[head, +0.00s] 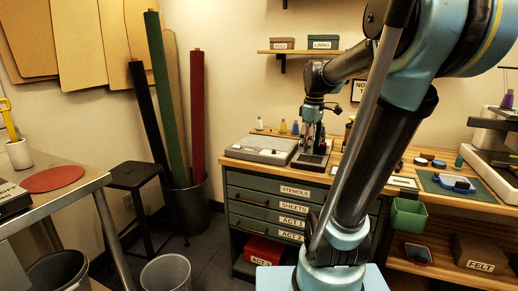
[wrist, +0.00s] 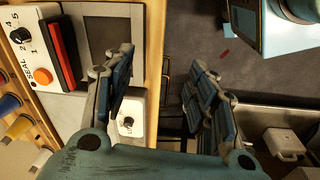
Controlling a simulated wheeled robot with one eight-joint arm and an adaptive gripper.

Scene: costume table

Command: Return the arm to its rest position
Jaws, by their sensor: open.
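My arm reaches out over the wooden costume table (head: 229,153) in the head view. My gripper (head: 313,120) points down above the table's left part, over a dark-topped device (head: 310,161). In the wrist view my gripper (wrist: 160,88) has its two blue-padded fingers spread wide apart, with nothing held between them. The table's edge and the dark floor show in the gap below. The fingertips look small and partly dark in the head view.
A grey tray-like unit (head: 261,149) lies left of the device. A white sealing machine (wrist: 50,62) with an orange button is close left in the wrist view. Colored spools (head: 283,127) stand behind.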

